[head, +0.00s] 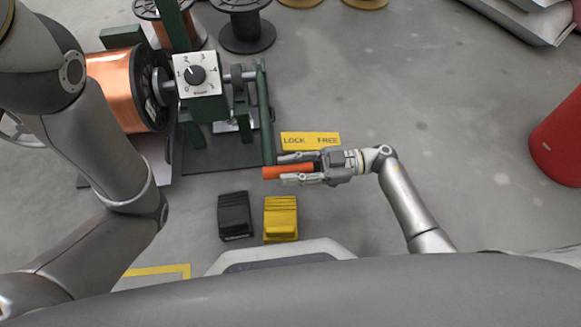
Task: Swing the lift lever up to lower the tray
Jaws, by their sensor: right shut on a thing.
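The lift lever is a green bar (266,115) on the right side of the green spool machine, with an orange handle (288,172) at its near end. My right gripper (299,169) comes from the right and is shut on the orange handle, with its fingers on either side of it. The copper spool (112,88) is at the machine's left. I cannot clearly make out the tray; the area under the spool is largely hidden by my left arm. My left gripper is out of view.
A yellow LOCK/FREE label (310,140) lies just beyond my right gripper. A black pedal (235,216) and a yellow pedal (281,218) are on the floor nearer me. A dial box (197,75) tops the machine. A red drum (558,140) stands far right; floor between is clear.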

